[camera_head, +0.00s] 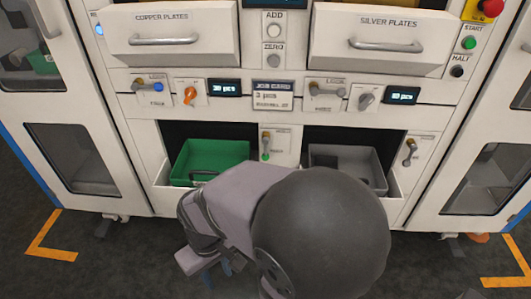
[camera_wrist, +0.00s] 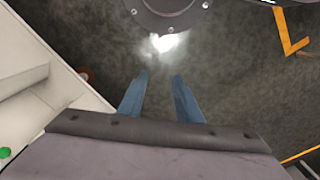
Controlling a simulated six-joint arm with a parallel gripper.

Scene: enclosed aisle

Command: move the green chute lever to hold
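The green chute lever (camera_head: 265,147) is on the white cabinet front, between the two lower bin openings. Its arm is grey and hangs down, with a green knob at the lower end. The small label beside it is not legible. My gripper (camera_head: 217,273) is low in front of the cabinet, below and left of the lever and apart from it. In the wrist view, the two blue fingers of my gripper (camera_wrist: 160,76) are spread over bare floor with nothing between them.
A green bin (camera_head: 181,178) and a grey bin (camera_head: 378,164) stand in the lower openings. A similar lever (camera_head: 410,152) is at right. Above are two drawers, COPPER PLATES (camera_head: 170,48) and SILVER PLATES (camera_head: 375,60). My arm covers the lower middle. Dark floor (camera_head: 140,265) lies in front.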

